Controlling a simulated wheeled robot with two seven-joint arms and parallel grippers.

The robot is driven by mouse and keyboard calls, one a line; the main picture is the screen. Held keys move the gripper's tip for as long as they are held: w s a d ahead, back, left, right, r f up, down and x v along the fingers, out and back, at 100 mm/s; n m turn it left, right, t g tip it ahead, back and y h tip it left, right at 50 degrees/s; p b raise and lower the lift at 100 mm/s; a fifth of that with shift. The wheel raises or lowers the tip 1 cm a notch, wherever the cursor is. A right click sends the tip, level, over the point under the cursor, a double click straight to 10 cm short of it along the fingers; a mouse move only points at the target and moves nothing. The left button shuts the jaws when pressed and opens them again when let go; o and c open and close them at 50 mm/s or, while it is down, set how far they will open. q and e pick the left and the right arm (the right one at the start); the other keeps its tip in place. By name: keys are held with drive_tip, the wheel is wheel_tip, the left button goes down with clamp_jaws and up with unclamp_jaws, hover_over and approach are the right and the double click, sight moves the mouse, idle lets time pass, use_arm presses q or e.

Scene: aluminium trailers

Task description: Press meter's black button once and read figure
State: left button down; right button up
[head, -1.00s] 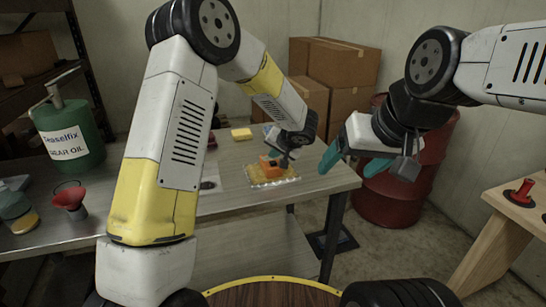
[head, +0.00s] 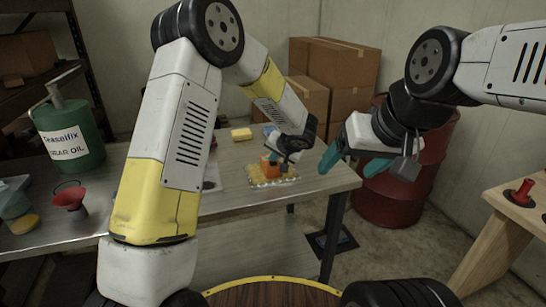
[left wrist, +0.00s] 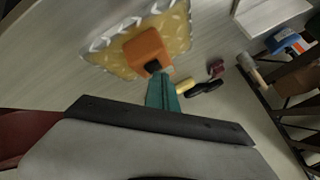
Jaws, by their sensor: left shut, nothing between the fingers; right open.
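The meter is a small orange box (head: 267,160) on a yellow patterned mat with a pale edge (head: 262,181), near the right end of the grey table. In the left wrist view the meter (left wrist: 146,46) shows a black button (left wrist: 153,67) on its near side. My left gripper (head: 285,157) is shut and empty, pointing down at the meter. Its teal fingertips (left wrist: 163,75) are right beside the button; I cannot tell if they touch it. No figure is readable. My right gripper (head: 350,163) is open and empty, in the air right of the table.
A yellow block (head: 241,133) lies behind the mat. A green oil can (head: 68,140) and a red funnel (head: 70,199) stand at the table's left. Cardboard boxes (head: 345,62), a red drum (head: 425,175) and a wooden stand with a red knob (head: 522,191) are on the right.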

sight(274, 164)
use_arm(q)
drive_tip(key=shift+f, duration=0.25)
idle(0.3)
drive_tip(key=shift+r, duration=0.9)
drive_tip(key=shift+r, duration=2.5)
